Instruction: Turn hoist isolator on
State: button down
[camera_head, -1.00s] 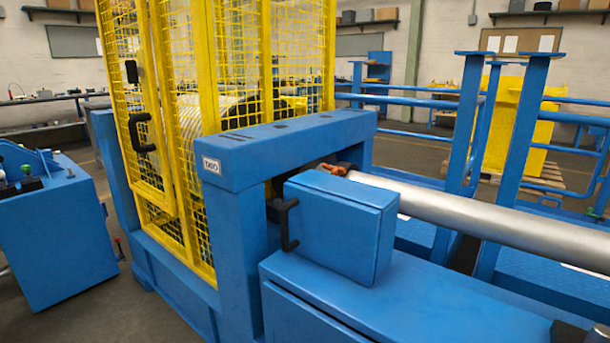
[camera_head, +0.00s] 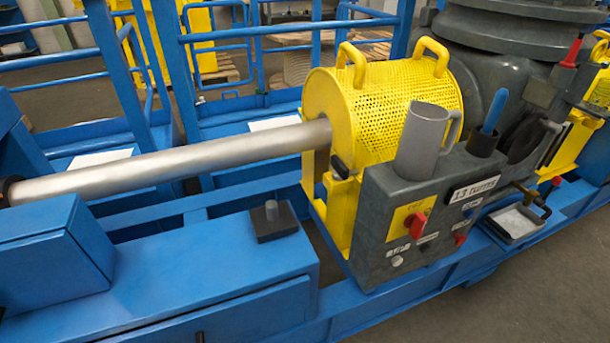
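A grey control box (camera_head: 375,230) stands at the right of centre, on the blue frame. On its front is a yellow plate (camera_head: 405,213) with a red rotary handle (camera_head: 418,226) at the plate's right edge. This looks like an isolator switch, but the small lettering on it is too blurred to read surely. Another red knob (camera_head: 460,239) sits lower right on the same box, by small labels. I cannot tell which one is labelled for the hoist. My gripper is not in view.
A grey mug (camera_head: 424,142) and a dark cup holding a blue-handled tool (camera_head: 490,118) stand on the box. Behind is a yellow perforated guard (camera_head: 385,95) around a silver shaft (camera_head: 180,165). A small tray (camera_head: 513,224) sits to the right. A dark block (camera_head: 275,222) rests on the blue cabinet.

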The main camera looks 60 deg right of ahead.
aim_at(417, 222)
jog(key=k+z, duration=0.1)
jog(key=z, duration=1)
